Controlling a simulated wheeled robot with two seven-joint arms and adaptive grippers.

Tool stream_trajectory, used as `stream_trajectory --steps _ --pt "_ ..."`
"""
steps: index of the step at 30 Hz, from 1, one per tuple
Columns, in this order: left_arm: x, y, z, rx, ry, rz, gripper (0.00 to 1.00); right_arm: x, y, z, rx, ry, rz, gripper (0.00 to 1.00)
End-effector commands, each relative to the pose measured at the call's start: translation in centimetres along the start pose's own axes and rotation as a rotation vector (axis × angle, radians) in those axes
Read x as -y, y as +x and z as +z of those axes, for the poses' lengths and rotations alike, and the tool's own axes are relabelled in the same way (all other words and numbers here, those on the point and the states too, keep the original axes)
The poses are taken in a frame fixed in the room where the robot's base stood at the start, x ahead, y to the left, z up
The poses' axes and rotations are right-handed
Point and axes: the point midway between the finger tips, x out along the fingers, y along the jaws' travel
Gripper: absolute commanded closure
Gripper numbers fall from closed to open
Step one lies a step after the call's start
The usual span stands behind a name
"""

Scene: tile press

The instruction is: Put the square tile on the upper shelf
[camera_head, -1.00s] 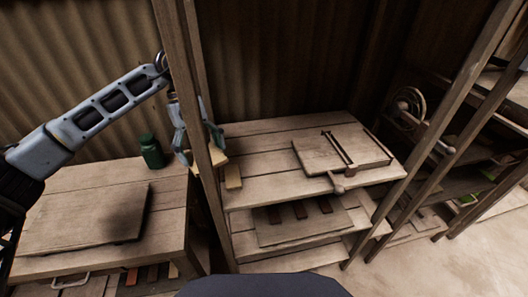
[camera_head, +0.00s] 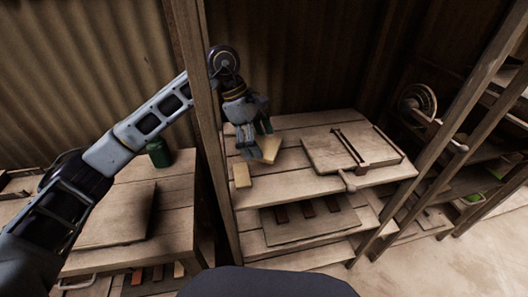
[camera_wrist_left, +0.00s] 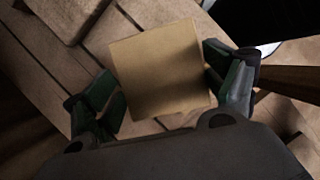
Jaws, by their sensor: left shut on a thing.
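The square tile (camera_head: 269,150) is pale tan and sits at the fingers of my left gripper (camera_head: 257,146), over the left part of the upper shelf (camera_head: 285,190). In the left wrist view the tile (camera_wrist_left: 158,68) lies flat between the two green-padded fingers of the left gripper (camera_wrist_left: 168,88), which is shut on it. I cannot tell whether the tile touches the shelf boards. My right gripper is not in view.
A small tan block (camera_head: 242,176) lies on the shelf's left edge, close to the gripper. A wooden board with metal bars (camera_head: 345,150) takes up the shelf's right half. A wooden post (camera_head: 205,130) rises beside my left arm. A green jar (camera_head: 159,153) stands on the left table.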

Motion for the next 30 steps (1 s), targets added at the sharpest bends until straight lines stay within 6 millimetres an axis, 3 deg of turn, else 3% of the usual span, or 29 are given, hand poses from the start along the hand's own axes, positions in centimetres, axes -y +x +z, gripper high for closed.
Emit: stream_trajectory --steps 8,18,30 --pt "-0.8 0.5 2.4 0.003 -0.174 0.074 0.47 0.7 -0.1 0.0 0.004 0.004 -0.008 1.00" --pt "-1.8 0.7 4.9 0.004 -0.390 0.163 0.47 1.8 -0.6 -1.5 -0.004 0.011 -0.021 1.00" --pt "-2.2 0.7 5.8 0.001 -0.494 0.206 0.47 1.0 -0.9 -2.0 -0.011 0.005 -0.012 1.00"
